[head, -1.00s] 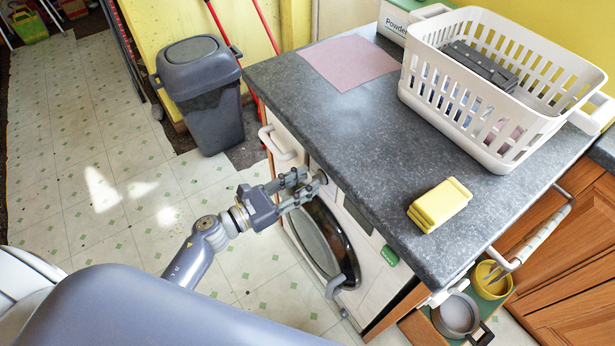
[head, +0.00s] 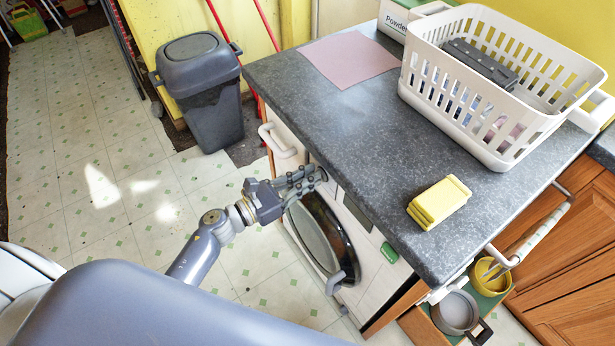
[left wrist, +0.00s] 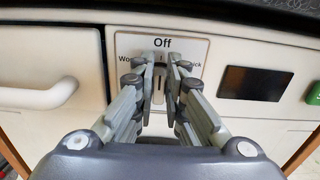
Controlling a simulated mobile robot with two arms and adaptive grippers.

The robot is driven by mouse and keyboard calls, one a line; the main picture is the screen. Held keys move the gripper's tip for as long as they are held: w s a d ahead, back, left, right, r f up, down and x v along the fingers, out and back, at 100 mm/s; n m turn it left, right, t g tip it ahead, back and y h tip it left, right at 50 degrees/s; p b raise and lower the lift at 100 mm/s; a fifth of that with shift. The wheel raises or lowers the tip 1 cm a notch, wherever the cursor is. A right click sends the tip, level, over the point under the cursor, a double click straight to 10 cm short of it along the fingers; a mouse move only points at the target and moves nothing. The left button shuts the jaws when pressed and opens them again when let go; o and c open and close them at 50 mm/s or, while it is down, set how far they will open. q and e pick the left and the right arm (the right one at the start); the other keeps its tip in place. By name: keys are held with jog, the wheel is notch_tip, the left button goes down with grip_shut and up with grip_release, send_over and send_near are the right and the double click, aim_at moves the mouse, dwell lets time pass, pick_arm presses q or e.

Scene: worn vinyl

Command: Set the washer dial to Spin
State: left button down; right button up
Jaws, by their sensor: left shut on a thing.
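The washer (head: 373,263) is white with a round dark door and stands under the grey worktop. In the left wrist view its dial panel (left wrist: 195,50) reads "Off" at the top; parts of words show at left and right, and the lower part is hidden by my fingers. The dial (left wrist: 160,82) is between the fingertips, mostly covered, with a dark upright line on its face. My left gripper (head: 318,175) is shut on the dial; it also shows in the left wrist view (left wrist: 160,75). My right gripper is not in view.
The worktop (head: 330,130) overhangs the washer front just above my gripper. It bears a white basket (head: 480,120), yellow sponges (head: 440,202) and a pink mat (head: 350,63). A dark display (left wrist: 252,83) is right of the dial.

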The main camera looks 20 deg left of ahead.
pick_arm(q)
jog(key=n, duration=0.4)
jog(key=a+n, duration=0.1)
jog(key=n, duration=0.1)
jog(key=shift+w+f+n, duration=0.15)
jog(key=shift+w+n, duration=0.15)
jog(key=shift+n, duration=0.1)
jog(key=n+p, duration=0.1)
jog(key=n, duration=0.4)
jog(key=f+n, duration=0.1)
jog(key=n, duration=0.5)
jog(key=f+n+p, duration=0.1)
jog(key=n, duration=0.4)
jog(key=shift+w+a+f+n+p, duration=0.15)
jog(key=shift+a+f+n+p, duration=0.05)
jog(key=shift+n+p, duration=0.1)
jog(key=c, duration=1.6)
grip_release()
jog(key=shift+c, duration=0.2)
